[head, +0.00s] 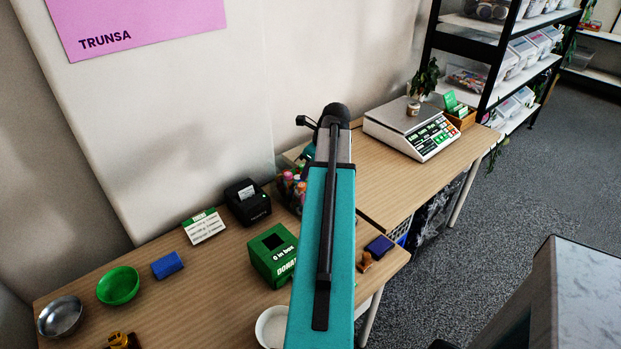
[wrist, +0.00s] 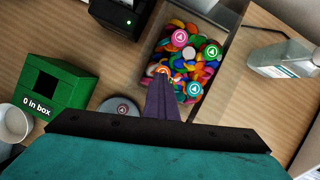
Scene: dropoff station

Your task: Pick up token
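Several round tokens lie heaped with small multicoloured pieces in an open tray (wrist: 222,18) in the wrist view. My gripper's fingers look shut together, pointing over the tray's near left part. I cannot tell whether they touch the orange token. In the head view, my arm hides the gripper and most of the tray area.
A green donation box (head: 270,256) reading "0 in box" stands beside the black printer (head: 247,202). A dark round disc (wrist: 121,105) lies between box and tray. A clear bottle (wrist: 283,58) lies right of the tray. A scale (head: 412,130) stands at the back right.

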